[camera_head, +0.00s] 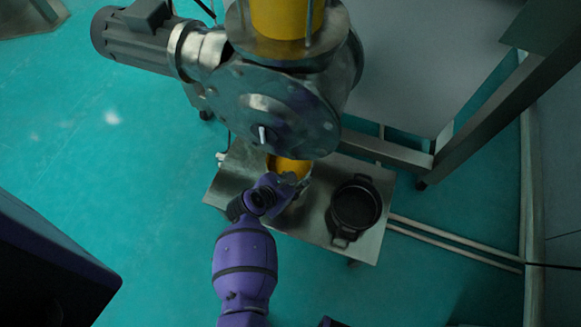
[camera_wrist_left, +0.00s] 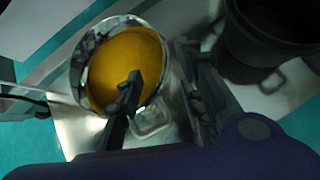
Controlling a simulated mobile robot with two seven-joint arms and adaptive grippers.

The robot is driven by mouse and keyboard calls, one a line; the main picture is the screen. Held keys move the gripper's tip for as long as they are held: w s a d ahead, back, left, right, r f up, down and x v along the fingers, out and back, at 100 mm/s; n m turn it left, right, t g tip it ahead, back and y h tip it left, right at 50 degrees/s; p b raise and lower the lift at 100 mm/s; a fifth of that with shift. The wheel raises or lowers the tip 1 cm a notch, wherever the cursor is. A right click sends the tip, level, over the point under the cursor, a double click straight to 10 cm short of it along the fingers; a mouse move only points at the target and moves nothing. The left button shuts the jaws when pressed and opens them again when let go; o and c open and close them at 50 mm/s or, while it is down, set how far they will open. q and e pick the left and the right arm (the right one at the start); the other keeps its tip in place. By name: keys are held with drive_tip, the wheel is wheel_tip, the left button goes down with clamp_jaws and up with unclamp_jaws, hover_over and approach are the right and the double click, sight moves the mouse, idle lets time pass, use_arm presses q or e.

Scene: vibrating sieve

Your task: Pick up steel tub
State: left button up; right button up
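A shiny steel tub with yellow contents shows in the left wrist view (camera_wrist_left: 76,72), left of centre, with a loop handle on its near side. In the head view the tub (camera_head: 305,178) sits under the machine, partly hidden by the machine and my left gripper (camera_head: 287,190). In the left wrist view my left gripper (camera_wrist_left: 162,62) has its fingers apart at the tub's near right side. One finger overlaps the yellow contents, the other appears outside the rim; the handle shows between them. I cannot tell whether they touch. My right gripper is not in view.
The sieve machine (camera_head: 285,110) and its motor overhang the tub. A dark two-handled pot (camera_head: 355,205) stands to the right on the same metal platform (camera_head: 318,232). A steel frame (camera_head: 480,120) and floor pipes (camera_head: 450,243) lie farther right.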

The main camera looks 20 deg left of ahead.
sight(302, 177)
use_arm(q)
drive_tip(key=b+x, duration=0.1)
drive_tip(key=x, duration=0.2)
drive_tip(key=b+x, duration=0.2)
drive_tip(key=x, duration=0.2)
drive_tip(key=shift+a+f+b, duration=0.15)
drive_tip(key=shift+f+b, duration=0.1)
drive_tip(key=shift+b, duration=0.05)
drive_tip(key=shift+w+r, duration=0.1)
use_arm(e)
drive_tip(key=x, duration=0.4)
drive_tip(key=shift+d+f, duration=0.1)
use_arm(q)
clamp_jaws()
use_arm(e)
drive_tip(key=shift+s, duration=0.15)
use_arm(q)
drive_tip(key=shift+w+r, duration=0.1)
drive_tip(key=shift+r, duration=0.05)
